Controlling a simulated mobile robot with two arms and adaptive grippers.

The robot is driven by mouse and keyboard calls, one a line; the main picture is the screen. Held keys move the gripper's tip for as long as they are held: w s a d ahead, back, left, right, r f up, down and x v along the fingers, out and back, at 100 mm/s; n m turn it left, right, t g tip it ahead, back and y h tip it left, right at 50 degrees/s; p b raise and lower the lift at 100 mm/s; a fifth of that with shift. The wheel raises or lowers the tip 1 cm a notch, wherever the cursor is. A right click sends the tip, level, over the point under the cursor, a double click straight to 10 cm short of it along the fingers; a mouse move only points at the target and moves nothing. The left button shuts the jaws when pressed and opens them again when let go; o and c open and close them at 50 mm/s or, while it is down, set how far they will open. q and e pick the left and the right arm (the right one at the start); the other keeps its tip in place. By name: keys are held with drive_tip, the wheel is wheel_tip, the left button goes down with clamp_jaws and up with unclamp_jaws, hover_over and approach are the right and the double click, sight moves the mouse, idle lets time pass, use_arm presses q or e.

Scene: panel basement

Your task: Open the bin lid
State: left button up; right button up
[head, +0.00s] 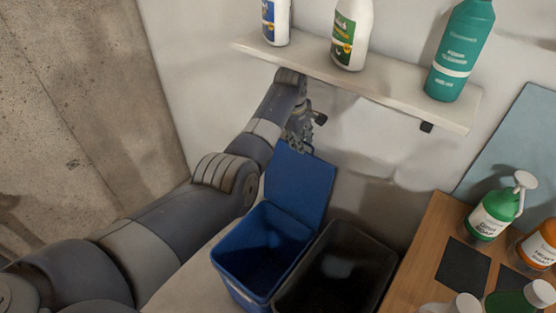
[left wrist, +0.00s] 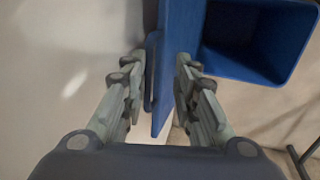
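The blue bin (head: 237,261) stands on the floor, its inside visible and empty-looking. Its blue lid (head: 297,187) is raised, standing nearly upright at the back of the bin and leaning toward the wall. My left gripper (head: 302,140) is at the top edge of the lid. In the left wrist view, the gripper (left wrist: 161,80) is open, with one finger on each side of the lid (left wrist: 177,35) and its handle (left wrist: 151,75). Firm contact cannot be made out. The bin's opening also shows in that view (left wrist: 265,70). My right gripper is out of view.
A black bin (head: 340,272) stands right beside the blue one. A white wall shelf (head: 390,95) with several bottles hangs close above my left gripper. A wooden table (head: 418,260) with soap bottles is at the right. A concrete wall (head: 85,100) is at the left.

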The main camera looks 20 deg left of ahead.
use_arm(q)
drive_tip(key=s+a, duration=0.4)
drive_tip(key=s, duration=0.7)
drive_tip(key=shift+s, duration=0.2)
idle(0.5)
